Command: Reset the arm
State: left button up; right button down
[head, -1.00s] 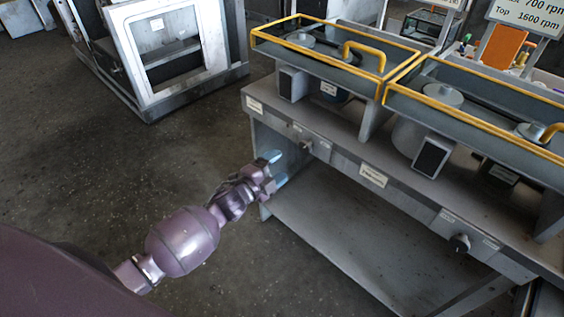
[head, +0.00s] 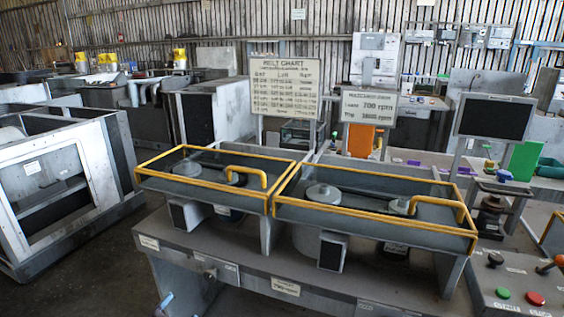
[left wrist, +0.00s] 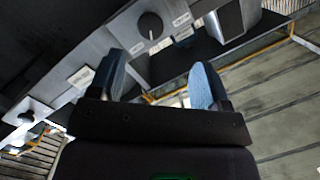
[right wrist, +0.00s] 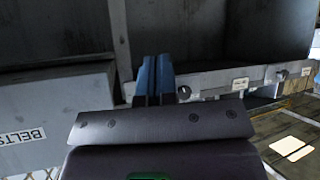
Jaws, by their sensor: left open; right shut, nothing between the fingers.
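My left gripper (left wrist: 158,76) is open in the left wrist view, with two blue fingers apart and nothing between them. Behind it is the front panel of the bench, with a dark round knob (left wrist: 150,26). In the head view only a blue fingertip of the left gripper (head: 164,301) shows at the bottom edge, in front of the bench (head: 285,287). My right gripper (right wrist: 154,75) is shut and empty in the right wrist view, its blue fingers together. It is not in the head view, and the rest of my arms is hidden there.
Two yellow-framed covers (head: 222,204) stand on the bench. A control panel with a green button (head: 503,293) and a red button (head: 535,298) is at the right. A grey box labelled BELTS (right wrist: 50,125) is left of the right gripper. Open floor (head: 85,270) lies at the left.

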pick_arm(q)
jog(key=s+a+f+n+g+y, duration=0.1)
jog(key=s+f+n+g, duration=0.2)
jog(key=s, duration=0.6)
jog(key=s+a+f+n+g+y, duration=0.1)
jog(key=s+f+n, duration=0.3)
jog(key=s, duration=0.5)
jog(key=s+a+f+n+g+y, duration=0.1)
jog(key=s+f+n, duration=0.25)
jog(key=s, duration=0.55)
jog(key=m+t+h+b, duration=0.1)
jog(key=m+t+h, duration=0.5)
send_near(209, 278)
jog(key=shift+m, duration=0.25)
jog(key=b+x, duration=0.1)
jog(key=x, duration=0.7)
jog(key=shift+w+d, duration=0.15)
jog(key=shift+w, duration=0.1)
jog(key=shift+w+d, duration=0.2)
jog(key=shift+w, duration=0.4)
